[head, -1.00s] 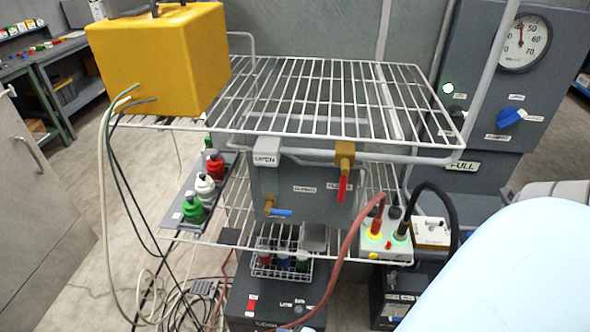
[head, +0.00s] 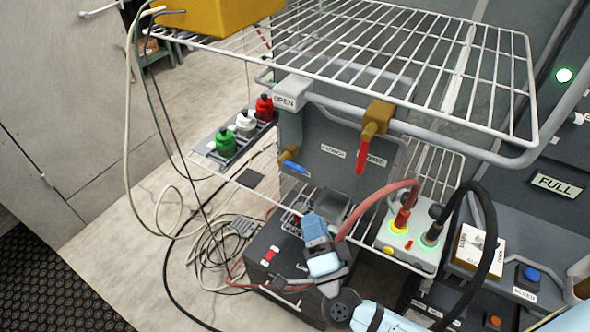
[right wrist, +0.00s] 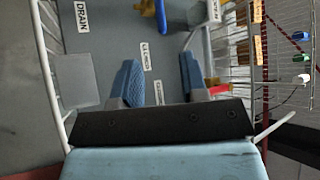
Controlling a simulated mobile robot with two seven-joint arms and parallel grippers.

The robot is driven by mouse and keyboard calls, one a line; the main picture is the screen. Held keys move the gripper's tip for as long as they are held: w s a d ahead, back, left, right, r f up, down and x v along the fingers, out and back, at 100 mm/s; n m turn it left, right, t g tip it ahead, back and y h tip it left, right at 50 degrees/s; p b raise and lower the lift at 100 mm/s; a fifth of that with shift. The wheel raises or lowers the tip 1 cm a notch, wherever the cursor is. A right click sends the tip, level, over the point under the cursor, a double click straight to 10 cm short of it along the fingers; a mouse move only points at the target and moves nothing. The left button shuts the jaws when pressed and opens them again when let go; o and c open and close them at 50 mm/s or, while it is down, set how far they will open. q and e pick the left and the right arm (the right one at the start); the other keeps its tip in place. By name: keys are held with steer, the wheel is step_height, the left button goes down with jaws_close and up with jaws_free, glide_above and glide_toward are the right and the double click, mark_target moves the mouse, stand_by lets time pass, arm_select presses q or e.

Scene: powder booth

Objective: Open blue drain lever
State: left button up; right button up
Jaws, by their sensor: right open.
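The blue drain lever (head: 295,168) sits on a brass valve at the lower left of the grey panel (head: 335,135). In the right wrist view the blue lever (right wrist: 160,18) shows at the top, beyond the fingertips, with a "DRAIN" label (right wrist: 81,15) to its left. My right gripper (head: 319,248) is open, with nothing between its blue fingers. In the head view it appears below the lever and apart from it. In the right wrist view the open fingers (right wrist: 158,80) point toward the panel. My left gripper is not in view.
A red lever (head: 361,158) hangs from a brass valve right of the blue one. A wire shelf (head: 400,60) overhangs the panel. A connector box (head: 405,245) with red and black cables stands at right. Loose cables lie on the floor.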

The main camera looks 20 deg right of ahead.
mark_target(295, 166)
steer(key=p+x, duration=0.2)
steer(key=x, duration=1)
steer(key=shift+r+p, duration=0.1)
steer(key=shift+p, duration=0.2)
steer(key=shift+w+r, duration=0.15)
steer(key=shift+w, duration=0.35)
jaws_close()
jaws_free()
steer(key=shift+s, duration=0.1)
